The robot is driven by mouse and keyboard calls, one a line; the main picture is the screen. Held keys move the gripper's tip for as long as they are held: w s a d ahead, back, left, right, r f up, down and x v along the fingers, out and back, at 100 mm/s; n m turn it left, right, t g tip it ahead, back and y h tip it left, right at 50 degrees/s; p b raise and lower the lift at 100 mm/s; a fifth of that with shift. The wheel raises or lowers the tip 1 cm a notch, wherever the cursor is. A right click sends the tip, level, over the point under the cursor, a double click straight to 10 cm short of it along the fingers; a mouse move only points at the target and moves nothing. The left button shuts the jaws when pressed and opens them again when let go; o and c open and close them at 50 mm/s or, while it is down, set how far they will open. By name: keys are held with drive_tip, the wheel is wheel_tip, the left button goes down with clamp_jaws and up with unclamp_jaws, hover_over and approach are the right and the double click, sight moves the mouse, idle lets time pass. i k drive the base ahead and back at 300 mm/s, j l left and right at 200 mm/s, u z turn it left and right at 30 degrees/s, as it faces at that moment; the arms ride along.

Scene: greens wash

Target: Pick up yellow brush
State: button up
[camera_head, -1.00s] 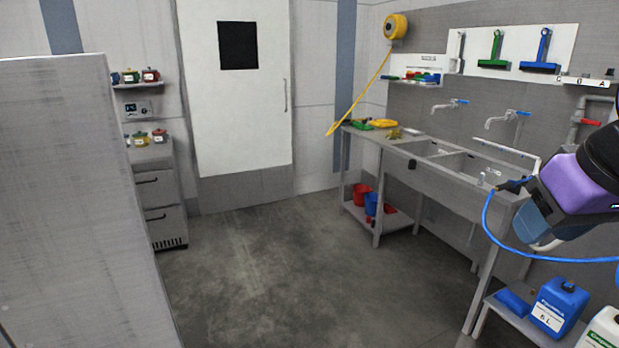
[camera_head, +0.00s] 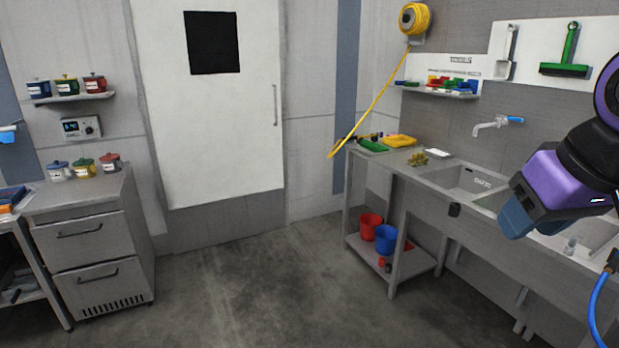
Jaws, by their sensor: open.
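I cannot make out a yellow brush for certain. Several small coloured items (camera_head: 452,84), perhaps brushes, lie on the white wall shelf above the far end of the sink bench. A flat yellow item (camera_head: 400,141) lies on the bench's far end, beside a green one (camera_head: 373,146); it looks like a tray or board. My gripper (camera_head: 517,218) is at the right edge, in front of the sink, open and holding nothing I can see. Its fingertips are hard to make out.
The sink bench (camera_head: 404,186) runs along the right wall, with red (camera_head: 370,226) and blue (camera_head: 386,239) buckets underneath. A yellow hose hangs from a wall reel (camera_head: 415,19). A drawer cabinet (camera_head: 92,240) stands left. The middle floor is clear.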

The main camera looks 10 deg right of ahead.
sight(419, 160)
drive_tip(key=i, duration=1.95)
drive_tip(key=i+j+z, duration=0.15)
drive_tip(key=i+z, duration=0.25)
drive_tip(key=i, duration=0.3)
drive_tip(key=i+j+z, duration=0.4)
drive_tip(key=i, duration=0.25)
drive_tip(key=i+j+z, duration=0.4)
drive_tip(key=i+j, duration=0.1)
drive_tip(key=i, duration=0.1)
